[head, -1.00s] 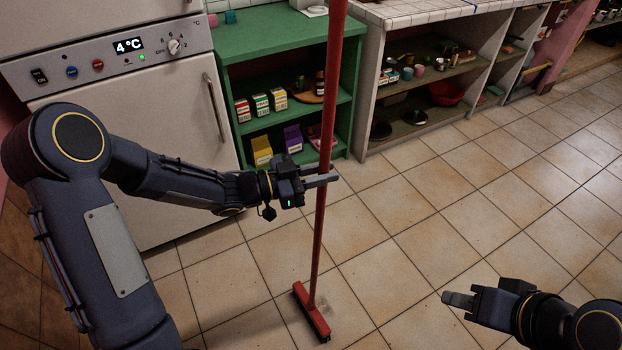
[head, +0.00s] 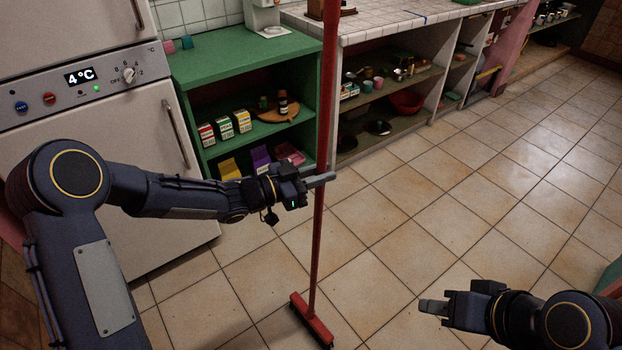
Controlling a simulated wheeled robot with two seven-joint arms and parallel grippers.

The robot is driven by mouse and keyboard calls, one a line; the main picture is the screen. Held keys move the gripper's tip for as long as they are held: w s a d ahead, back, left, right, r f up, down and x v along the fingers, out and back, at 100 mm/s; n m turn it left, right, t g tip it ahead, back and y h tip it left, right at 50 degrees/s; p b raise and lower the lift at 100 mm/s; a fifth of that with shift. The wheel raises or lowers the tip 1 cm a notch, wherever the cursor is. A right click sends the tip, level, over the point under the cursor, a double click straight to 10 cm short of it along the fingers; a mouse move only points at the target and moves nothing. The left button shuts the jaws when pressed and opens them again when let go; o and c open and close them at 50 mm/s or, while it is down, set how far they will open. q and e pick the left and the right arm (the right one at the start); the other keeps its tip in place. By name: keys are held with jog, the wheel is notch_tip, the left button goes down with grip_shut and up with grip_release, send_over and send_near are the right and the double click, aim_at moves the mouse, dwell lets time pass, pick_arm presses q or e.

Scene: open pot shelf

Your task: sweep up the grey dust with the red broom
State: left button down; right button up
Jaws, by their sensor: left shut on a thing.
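The red broom (head: 318,240) stands nearly upright, with its long handle running out of the top of the view. Its red head (head: 311,320) is at the tile floor near the bottom of the view. My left gripper (head: 321,180) is shut around the handle about halfway up the view. My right gripper (head: 432,307) is at lower right, apart from the broom and holding nothing that I can see. Its finger gap does not show. I cannot make out the grey dust clearly on the floor now.
A white fridge (head: 105,140) stands at left behind my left arm. A green shelf (head: 240,62) with small boxes is behind the broom. A tiled counter (head: 400,22) with open shelves runs right. The tile floor (head: 480,205) at centre right is clear. A green edge (head: 611,277) shows at far right.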

pick_arm(q)
jog(key=w+a+p+x, duration=0.1)
jog(key=w+x, duration=0.1)
jog(key=x, duration=0.7)
jog(key=w+a+p+x, duration=0.1)
jog(key=w+x, duration=0.1)
jog(key=x, duration=0.8)
jog(key=shift+w, duration=0.2)
dwell(0.4)
jog(key=shift+d, duration=0.1)
notch_tip(320, 180, up, 6)
jog(key=p, duration=0.5)
dwell(0.4)
dwell(0.5)
